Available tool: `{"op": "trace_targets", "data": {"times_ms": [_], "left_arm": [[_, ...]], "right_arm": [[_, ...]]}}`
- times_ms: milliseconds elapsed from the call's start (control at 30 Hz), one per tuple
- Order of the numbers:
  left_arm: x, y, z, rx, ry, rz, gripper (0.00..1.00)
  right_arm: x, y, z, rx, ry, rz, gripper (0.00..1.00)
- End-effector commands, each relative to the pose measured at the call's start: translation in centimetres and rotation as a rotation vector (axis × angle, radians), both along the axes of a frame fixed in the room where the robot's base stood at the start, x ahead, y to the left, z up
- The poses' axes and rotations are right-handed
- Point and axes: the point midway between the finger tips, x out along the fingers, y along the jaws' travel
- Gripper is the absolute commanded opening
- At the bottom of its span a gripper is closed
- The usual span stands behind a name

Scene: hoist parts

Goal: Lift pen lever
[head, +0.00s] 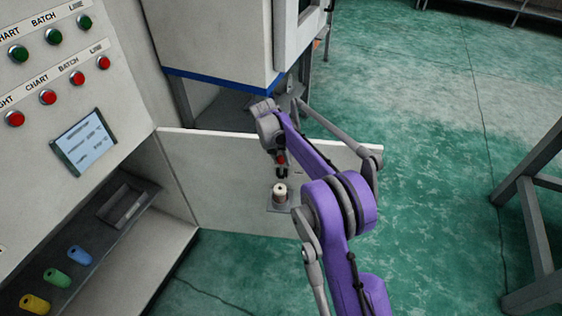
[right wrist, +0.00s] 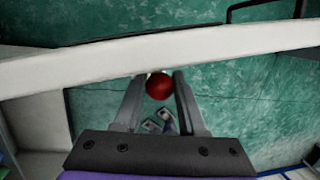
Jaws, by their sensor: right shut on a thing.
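A red round knob (head: 281,159), which looks like the end of the pen lever, shows at my right gripper (head: 281,168) in the head view. In the right wrist view the red knob (right wrist: 159,86) sits between the two grey fingers, and the gripper is shut on it. The rest of the lever is hidden, so I cannot tell its angle. A cream and brown spool-like part (head: 280,194) stands on a small bracket just below the gripper, by the pale open door panel (head: 220,165). My left gripper is out of view.
A control panel with green and red buttons and a screen (head: 84,140) is at the left. Below it a dark shelf (head: 90,245) holds yellow, green and blue cylinders. A white cabinet (head: 215,40) stands behind the panel. Green floor (head: 430,170) is open at right, beside a grey frame (head: 535,220).

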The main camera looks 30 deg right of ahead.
Motion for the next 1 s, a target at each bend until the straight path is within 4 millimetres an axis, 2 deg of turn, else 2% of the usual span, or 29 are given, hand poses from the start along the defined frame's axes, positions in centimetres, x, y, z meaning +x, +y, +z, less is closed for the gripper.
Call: {"op": "trace_targets", "data": {"times_ms": [700, 733, 900, 1000], "left_arm": [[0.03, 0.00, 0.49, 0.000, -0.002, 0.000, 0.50], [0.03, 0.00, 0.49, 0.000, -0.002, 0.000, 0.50], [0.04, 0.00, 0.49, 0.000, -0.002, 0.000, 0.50], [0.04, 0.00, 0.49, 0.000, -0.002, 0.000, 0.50]], "right_arm": [[0.49, -0.32, -0.06, 0.045, 0.068, -0.002, 0.00], [0.49, -0.32, -0.06, 0.045, 0.068, -0.002, 0.42], [0.50, -0.33, -0.04, 0.044, 0.068, -0.002, 0.70], [0.51, -0.33, -0.03, 0.044, 0.068, -0.002, 0.70]]}}
